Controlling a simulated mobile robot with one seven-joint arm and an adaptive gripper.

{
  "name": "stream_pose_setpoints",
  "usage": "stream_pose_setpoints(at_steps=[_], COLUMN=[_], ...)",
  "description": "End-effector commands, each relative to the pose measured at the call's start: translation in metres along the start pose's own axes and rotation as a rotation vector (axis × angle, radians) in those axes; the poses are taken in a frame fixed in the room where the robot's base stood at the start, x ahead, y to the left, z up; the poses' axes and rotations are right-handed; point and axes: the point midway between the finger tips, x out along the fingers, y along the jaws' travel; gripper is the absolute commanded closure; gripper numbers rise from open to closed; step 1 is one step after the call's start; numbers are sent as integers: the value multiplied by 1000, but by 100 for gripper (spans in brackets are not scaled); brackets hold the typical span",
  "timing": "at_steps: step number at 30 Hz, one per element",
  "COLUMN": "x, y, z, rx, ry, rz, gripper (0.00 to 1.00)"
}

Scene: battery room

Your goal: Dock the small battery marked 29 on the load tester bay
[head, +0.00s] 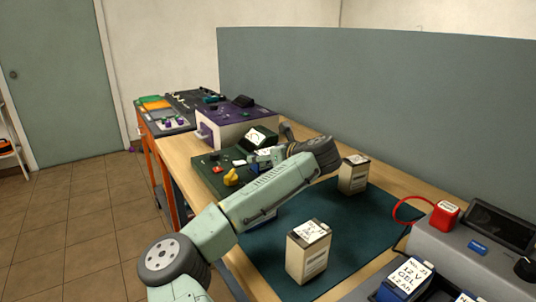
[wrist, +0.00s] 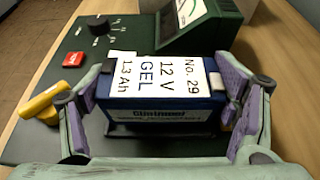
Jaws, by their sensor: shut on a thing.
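My gripper (wrist: 163,74) is shut on the small blue battery (wrist: 160,117), its purple pads on the two ends. The battery's white label reads No. 29, 12 V GEL, 1.3 Ah. The battery sits upright over the green load tester (wrist: 40,133), in front of its meter housing. A dark strip shows under its front edge; I cannot tell whether it rests in the bay or hangs just above it. In the head view the load tester (head: 208,177) stands on the bench beyond my forearm, which hides much of the gripper and battery.
The tester has a yellow lever (wrist: 45,102), a red button (wrist: 74,59) and a black knob (wrist: 98,26). Two cream batteries, one near (head: 306,258) and one farther back (head: 352,178), stand on the dark green mat (head: 262,250). A grey device (head: 450,246) stands at the right.

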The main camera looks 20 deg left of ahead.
Motion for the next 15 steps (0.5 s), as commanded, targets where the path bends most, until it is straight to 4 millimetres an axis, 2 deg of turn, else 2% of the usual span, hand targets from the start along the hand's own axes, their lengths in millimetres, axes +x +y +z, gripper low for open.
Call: stream_pose_setpoints(at_steps=[15], x=[0], y=[0], z=[-1], rx=[-1], ry=[-3], rz=[-1], gripper=[71])
